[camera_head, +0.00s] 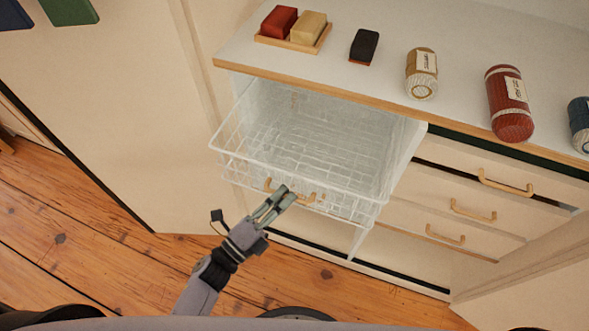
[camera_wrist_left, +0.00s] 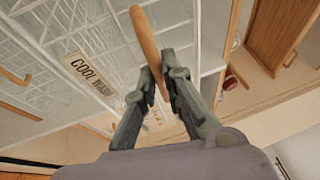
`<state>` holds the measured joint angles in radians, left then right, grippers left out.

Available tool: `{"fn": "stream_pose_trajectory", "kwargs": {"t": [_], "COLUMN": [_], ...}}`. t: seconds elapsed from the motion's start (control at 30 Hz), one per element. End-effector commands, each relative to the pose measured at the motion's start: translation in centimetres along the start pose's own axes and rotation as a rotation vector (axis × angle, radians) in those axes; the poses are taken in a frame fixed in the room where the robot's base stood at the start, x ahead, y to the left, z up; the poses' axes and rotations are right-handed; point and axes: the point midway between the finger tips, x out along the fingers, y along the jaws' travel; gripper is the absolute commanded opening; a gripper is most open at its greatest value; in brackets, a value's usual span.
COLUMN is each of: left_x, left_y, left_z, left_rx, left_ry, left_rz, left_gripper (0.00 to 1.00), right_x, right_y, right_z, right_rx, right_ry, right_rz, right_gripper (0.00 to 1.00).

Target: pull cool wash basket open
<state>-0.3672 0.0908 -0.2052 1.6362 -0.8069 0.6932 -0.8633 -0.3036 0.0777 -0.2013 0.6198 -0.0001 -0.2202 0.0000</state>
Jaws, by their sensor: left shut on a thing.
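The cool wash basket (camera_head: 235,158) is a white wire basket standing partly out of the cabinet below the worktop. It looks empty. Its wooden bar handle (camera_head: 306,197) is on the front. My left gripper (camera_head: 284,192) is at the front of the basket, shut on the handle. In the left wrist view the handle (camera_wrist_left: 148,45) runs between the two fingers (camera_wrist_left: 160,78), and a "COOL WASH" label (camera_wrist_left: 89,74) shows on the wire front beside it. My right gripper is not in view.
Drawers with wooden handles (camera_head: 472,210) are to the right of the basket. The worktop (camera_head: 330,85) holds soap-like blocks on a wooden tray (camera_head: 322,40), a dark block (camera_head: 364,45) and several rolled bundles (camera_head: 509,103). Wooden floor (camera_head: 90,230) is open at the left.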

Motion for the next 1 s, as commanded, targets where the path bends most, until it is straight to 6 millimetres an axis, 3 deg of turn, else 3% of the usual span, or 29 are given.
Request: {"fn": "stream_pose_trajectory", "kwargs": {"t": [0.03,0.2,0.4,0.6,0.97,1.0], "left_x": [-1.6,-5.5,-8.4,-9.6,-9.7,-9.6], "left_y": [-0.2,-0.9,-1.6,-1.9,-1.9,-1.9], "left_z": [-0.7,-2.3,-3.4,-3.9,-3.9,-3.9], "left_rx": [-0.002,-0.001,0.002,0.001,0.002,0.003], "left_ry": [0.001,0.0,0.0,0.0,-0.001,-0.001], "left_rz": [0.008,0.008,0.006,0.003,0.003,0.003], "left_gripper": [0.0,0.0,0.0,0.0,0.0,0.11], "right_x": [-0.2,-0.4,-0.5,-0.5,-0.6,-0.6], "right_y": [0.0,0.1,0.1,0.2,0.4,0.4], "right_z": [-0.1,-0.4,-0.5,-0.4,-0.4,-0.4], "right_rx": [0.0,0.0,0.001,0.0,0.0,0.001], "right_ry": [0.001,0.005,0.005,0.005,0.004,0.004], "right_rz": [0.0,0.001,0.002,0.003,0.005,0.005], "right_gripper": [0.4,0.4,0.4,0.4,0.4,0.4]}}
